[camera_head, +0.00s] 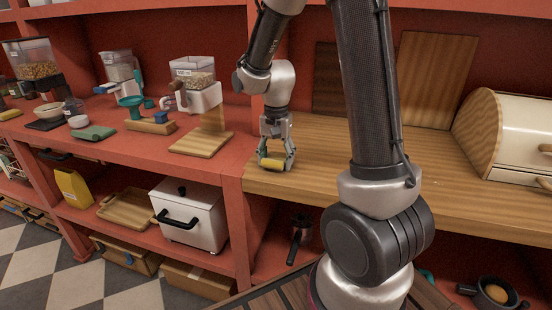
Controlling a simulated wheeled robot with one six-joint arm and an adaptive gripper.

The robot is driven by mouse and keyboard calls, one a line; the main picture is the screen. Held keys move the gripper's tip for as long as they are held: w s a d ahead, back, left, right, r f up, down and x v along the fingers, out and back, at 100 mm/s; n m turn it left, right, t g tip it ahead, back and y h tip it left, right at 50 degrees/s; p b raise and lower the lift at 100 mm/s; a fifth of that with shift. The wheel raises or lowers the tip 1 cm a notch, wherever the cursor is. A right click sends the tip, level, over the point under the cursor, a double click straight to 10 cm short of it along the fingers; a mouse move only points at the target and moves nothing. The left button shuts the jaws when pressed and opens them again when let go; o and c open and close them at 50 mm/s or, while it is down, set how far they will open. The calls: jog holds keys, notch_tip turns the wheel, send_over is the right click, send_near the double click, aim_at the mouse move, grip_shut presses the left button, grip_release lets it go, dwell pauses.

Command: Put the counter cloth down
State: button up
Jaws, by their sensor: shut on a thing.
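My gripper (276,157) points down just over the left end of the wooden counter (325,180), near its front edge. It is shut on a small yellow folded thing, the counter cloth (271,163), which shows between and below the fingertips. The cloth is at or very close to the counter top; I cannot tell whether it touches. The fingers hide part of it.
A cream bread box (520,135) stands at the right, and boards (435,80) lean at the back. On the red counter to the left are a wooden board (201,142), a canister dispenser (194,85) and a green folded item (94,133). The middle of the wooden counter is partly hidden by my arm.

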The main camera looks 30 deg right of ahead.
jog(key=o, duration=1.1)
jog(key=shift+f, duration=0.15)
jog(key=shift+c, duration=0.2)
notch_tip(320, 180, up, 12)
jog(key=s+d+r+n+t, duration=0.1)
jog(key=s+r+n+t, duration=0.1)
jog(key=s, duration=0.8)
jog(key=s+d+r+n+t, duration=0.1)
jog(key=s+r+n+t, duration=0.1)
jog(key=s+n, duration=0.5)
jog(key=s+r, duration=0.1)
jog(key=s, duration=0.2)
jog(key=shift+s+d+r, duration=0.15)
jog(key=shift+s+r, duration=0.15)
jog(key=shift+r, duration=0.1)
